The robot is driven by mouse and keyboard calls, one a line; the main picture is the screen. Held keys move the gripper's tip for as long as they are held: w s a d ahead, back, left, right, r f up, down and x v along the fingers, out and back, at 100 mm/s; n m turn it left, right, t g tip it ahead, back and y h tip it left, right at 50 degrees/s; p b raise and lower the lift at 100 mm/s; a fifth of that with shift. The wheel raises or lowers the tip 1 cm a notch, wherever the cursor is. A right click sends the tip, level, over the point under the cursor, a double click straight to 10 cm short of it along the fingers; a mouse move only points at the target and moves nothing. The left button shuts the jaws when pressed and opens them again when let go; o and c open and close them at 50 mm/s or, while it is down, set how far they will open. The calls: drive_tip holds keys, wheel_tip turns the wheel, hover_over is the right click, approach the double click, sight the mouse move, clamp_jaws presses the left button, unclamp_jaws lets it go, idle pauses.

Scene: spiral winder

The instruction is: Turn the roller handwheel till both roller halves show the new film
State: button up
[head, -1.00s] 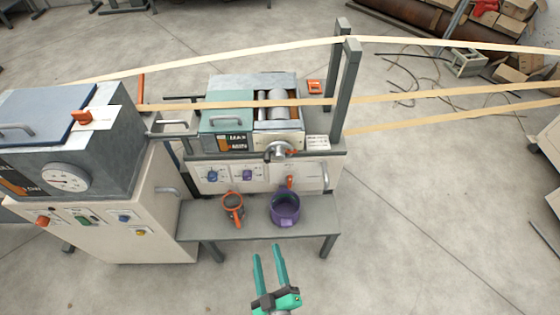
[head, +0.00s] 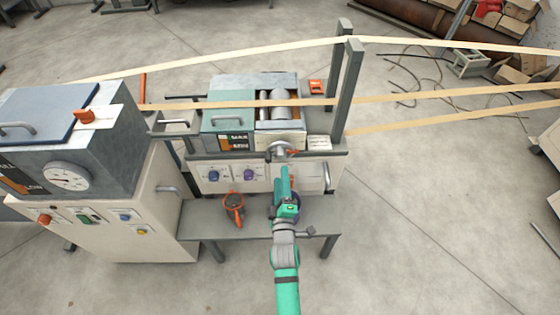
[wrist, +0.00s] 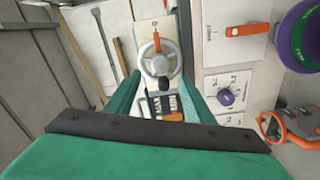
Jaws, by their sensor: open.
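The grey spoked handwheel (head: 281,149) with an orange part sits on the front of the winder, below the rollers (head: 284,102). My gripper (head: 285,172) is in front of and just below the wheel in the head view. In the wrist view my gripper (wrist: 157,82) has its two green fingers apart, with the wheel seen between and beyond them; contact cannot be told. The rollers look grey with brown beside them; film on each half is too small to tell.
A grey post (head: 346,95) rises right of the rollers, and pale strips (head: 410,95) cross the machine. A control cabinet (head: 135,205) stands left.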

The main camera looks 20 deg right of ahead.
sight(280, 158)
drive_tip(key=x, duration=0.8)
drive_tip(key=shift+w, duration=0.1)
drive_tip(key=c, duration=1)
